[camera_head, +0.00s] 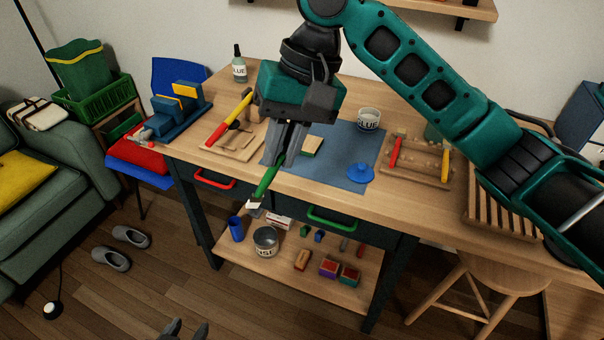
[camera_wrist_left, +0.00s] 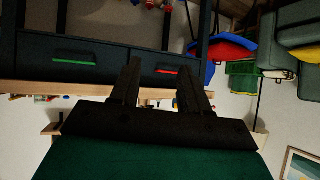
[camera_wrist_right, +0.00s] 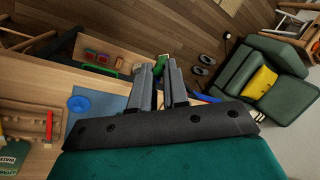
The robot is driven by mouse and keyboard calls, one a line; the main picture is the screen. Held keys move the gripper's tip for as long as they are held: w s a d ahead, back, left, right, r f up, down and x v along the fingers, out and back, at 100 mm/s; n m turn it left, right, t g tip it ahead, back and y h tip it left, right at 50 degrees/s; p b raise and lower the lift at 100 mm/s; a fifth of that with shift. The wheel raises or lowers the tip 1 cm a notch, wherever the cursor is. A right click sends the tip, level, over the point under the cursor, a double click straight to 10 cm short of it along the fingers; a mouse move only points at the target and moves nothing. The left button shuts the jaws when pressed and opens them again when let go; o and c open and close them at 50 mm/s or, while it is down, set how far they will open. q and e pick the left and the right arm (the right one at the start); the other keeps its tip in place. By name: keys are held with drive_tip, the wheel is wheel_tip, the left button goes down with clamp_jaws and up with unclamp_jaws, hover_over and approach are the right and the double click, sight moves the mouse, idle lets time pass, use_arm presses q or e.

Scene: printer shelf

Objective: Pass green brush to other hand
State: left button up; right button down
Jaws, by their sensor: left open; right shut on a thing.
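The green brush (camera_head: 265,184) is in my right gripper (camera_head: 283,152), tilted, with its pale end pointing down and left, beyond the front edge of the table. My right gripper is shut on its handle, and the fingers hide part of it. In the right wrist view, a bit of the green brush (camera_wrist_right: 147,63) shows past the tips of the right gripper (camera_wrist_right: 160,68). My left gripper (camera_head: 187,328) shows only its fingertips at the bottom of the head view, well apart from the brush. In the left wrist view, the left gripper (camera_wrist_left: 162,75) is open and empty, facing the table's drawers.
A metal can (camera_head: 266,241) stands on the lower shelf.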

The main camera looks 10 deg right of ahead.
sight(269, 172)
use_arm(q)
drive_tip(key=w+d+r+m+t, duration=0.1)
drive_tip(key=w+d+r+m, duration=0.4)
drive_tip(key=m, duration=0.7)
drive_tip(key=w+d+r+m+t, duration=0.1)
drive_tip(key=w+d+m, duration=0.4)
drive_tip(key=m, duration=0.7)
drive_tip(key=s+d+r+m+t+y, duration=0.1)
drive_tip(key=s+d+r+m+t, duration=0.1)
drive_tip(key=d+r+m, duration=0.3)
drive_tip(key=s+d+r+m+t+y, duration=0.1)
drive_tip(key=s+d+r+m+y, duration=0.15)
drive_tip(key=r, duration=0.45)
drive_tip(key=s+d+r+m+t+y, duration=0.1)
drive_tip(key=s+d+r+m+t, duration=0.2)
drive_tip(key=r, duration=0.4)
drive_tip(key=shift+m+g, duration=0.25)
drive_tip(key=shift+g, duration=0.25)
drive_tip(key=w, duration=0.4)
drive_tip(key=w+a, duration=0.1)
drive_tip(key=w, duration=0.3)
drive_tip(key=w+a, duration=0.1)
drive_tip(key=w, duration=0.3)
drive_tip(key=shift+a+f, duration=0.1)
drive_tip(key=shift+f, duration=0.05)
